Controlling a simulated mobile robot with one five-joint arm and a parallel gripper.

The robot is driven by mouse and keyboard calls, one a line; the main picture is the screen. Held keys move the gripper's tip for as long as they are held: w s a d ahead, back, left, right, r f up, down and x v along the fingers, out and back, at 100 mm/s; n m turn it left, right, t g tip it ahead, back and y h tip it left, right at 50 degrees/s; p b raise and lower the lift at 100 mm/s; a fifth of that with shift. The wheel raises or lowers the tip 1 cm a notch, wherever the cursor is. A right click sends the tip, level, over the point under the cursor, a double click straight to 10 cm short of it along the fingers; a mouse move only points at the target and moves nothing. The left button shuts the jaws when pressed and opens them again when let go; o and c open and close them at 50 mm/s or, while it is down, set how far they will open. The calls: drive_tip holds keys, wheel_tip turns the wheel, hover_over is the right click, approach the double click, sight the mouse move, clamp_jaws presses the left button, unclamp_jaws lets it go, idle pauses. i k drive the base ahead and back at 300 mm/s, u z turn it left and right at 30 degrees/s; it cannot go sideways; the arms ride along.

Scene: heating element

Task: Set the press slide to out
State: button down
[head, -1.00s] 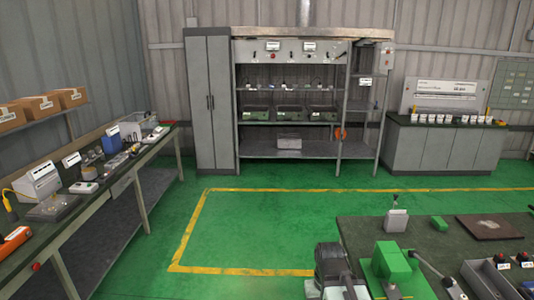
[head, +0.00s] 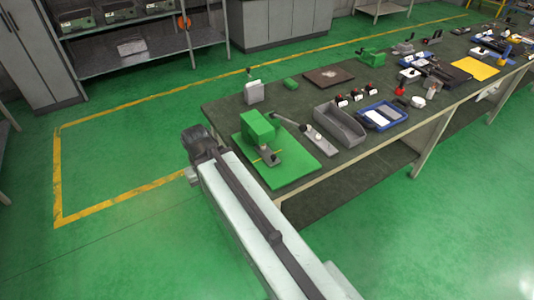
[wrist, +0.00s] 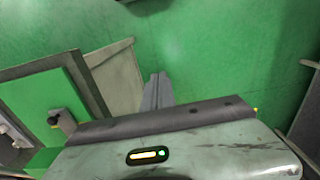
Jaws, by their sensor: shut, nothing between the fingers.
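A green press (head: 258,128) stands on a green base plate (head: 305,160) near the left front corner of the dark workbench. A small dark part with a thin yellow rod (head: 268,155) sits at its foot; I cannot tell whether the slide is in or out. In the wrist view, green panels (wrist: 45,100) and a small dark block with a yellow tip (wrist: 53,121) show at left, apparently the press area. My gripper (wrist: 158,82) is shut and empty, over green floor right of the bench edge. My arm hides its fingers in the head view.
Beside the press lie a lever tool (head: 305,128), a grey open bin (head: 340,125) and a blue tray (head: 382,116). A white block (head: 254,92) and a brown plate (head: 328,77) stand behind. Green floor is clear left of the bench.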

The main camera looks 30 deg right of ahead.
sight(268, 156)
drive_tip(key=k, duration=1.2)
drive_tip(key=u, duration=0.65)
drive_tip(key=i, duration=1.55)
drive_tip(key=z, duration=0.6)
